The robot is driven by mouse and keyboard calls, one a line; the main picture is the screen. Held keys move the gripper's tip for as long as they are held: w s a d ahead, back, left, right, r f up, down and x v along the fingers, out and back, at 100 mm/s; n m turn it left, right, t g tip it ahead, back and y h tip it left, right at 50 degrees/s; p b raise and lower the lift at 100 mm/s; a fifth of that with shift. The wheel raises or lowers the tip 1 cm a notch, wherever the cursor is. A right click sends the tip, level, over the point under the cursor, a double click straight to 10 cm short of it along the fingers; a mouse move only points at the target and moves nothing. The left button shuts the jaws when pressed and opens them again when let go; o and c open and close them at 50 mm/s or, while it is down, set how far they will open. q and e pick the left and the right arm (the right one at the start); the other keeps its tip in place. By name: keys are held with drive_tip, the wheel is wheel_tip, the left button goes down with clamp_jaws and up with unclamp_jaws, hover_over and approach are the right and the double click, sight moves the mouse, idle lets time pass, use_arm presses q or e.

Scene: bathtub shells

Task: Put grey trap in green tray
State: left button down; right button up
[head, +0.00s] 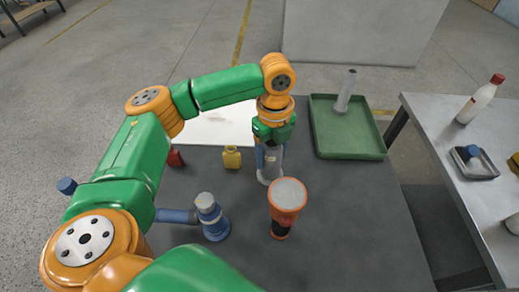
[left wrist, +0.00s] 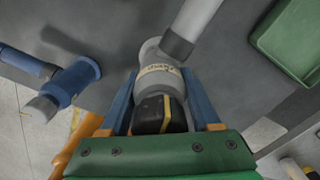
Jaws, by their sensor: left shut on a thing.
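The grey trap (head: 268,177) is held upright in my left gripper (head: 270,143) over the dark table. In the left wrist view, the blue fingers of my left gripper (left wrist: 165,112) are shut on either side of the trap's grey body (left wrist: 157,78), and its pale side pipe (left wrist: 196,20) points up and away. The green tray (head: 352,154) stands at the table's back right, apart from the trap, and its corner shows in the left wrist view (left wrist: 282,52). A grey pipe-like piece (head: 346,90) stands in the tray. My right gripper is not in view.
A blue trap (head: 213,222) stands to the left. An orange and black object with a pale round top (head: 286,200) stands close in front of the grey trap. A small yellow container (head: 232,158) is behind left. The right side table (head: 462,135) holds a white bottle (head: 478,103).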

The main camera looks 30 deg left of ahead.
use_arm(q)
wheel_tip(320, 180, down, 6)
drive_tip(key=shift+f, duration=0.1)
drive_tip(key=shift+s+f, duration=0.1)
drive_tip(key=shift+c, duration=0.6)
unclamp_jaws()
